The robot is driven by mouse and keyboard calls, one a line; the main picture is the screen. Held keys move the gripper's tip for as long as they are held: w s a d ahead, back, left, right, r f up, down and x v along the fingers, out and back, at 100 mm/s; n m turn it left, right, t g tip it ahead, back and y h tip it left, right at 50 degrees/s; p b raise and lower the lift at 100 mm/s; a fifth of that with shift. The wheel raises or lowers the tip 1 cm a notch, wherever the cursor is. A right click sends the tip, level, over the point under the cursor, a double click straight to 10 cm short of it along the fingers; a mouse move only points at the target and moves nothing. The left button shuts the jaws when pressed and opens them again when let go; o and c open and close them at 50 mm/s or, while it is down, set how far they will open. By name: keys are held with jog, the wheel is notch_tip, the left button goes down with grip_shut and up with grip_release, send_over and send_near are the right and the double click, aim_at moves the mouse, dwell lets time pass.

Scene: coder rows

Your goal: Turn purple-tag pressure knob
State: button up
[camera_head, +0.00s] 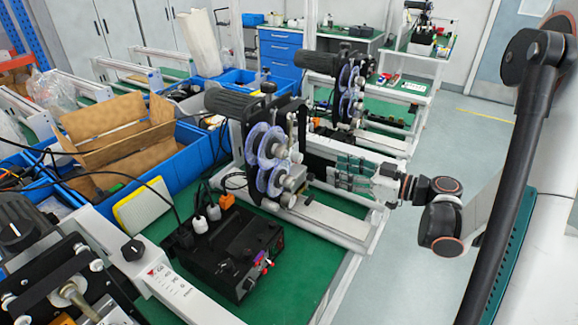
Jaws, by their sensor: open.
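No purple tag or pressure knob can be made out for certain at this size. The nearer coder machine (240,105) stands at the centre, with translucent violet-blue reels (268,145) on its front. My gripper (336,173) reaches in from the right and points left, just right of the reels and roller parts. Its greenish fingers are apart, with nothing seen between them. I cannot tell whether a finger touches the machine. A black knob (132,249) sits on a white panel at the lower left, well away from my gripper.
A black control box (225,250) with small red and blue fittings sits on the green bench top (290,262). A second coder (347,85) stands behind. Blue bins (190,150) with cardboard lie left. Grey floor (440,125) is open at the right.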

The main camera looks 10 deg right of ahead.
aim_at(301, 159)
jog(key=shift+n+t+y, duration=0.4)
jog(key=shift+t+y, duration=0.1)
jog(key=b+x, duration=0.1)
jog(key=x, duration=0.3)
jog(key=b+x, duration=0.1)
jog(key=x, duration=0.3)
jog(key=f+b+x, duration=0.1)
jog(key=x, duration=0.3)
jog(key=c, duration=1.1)
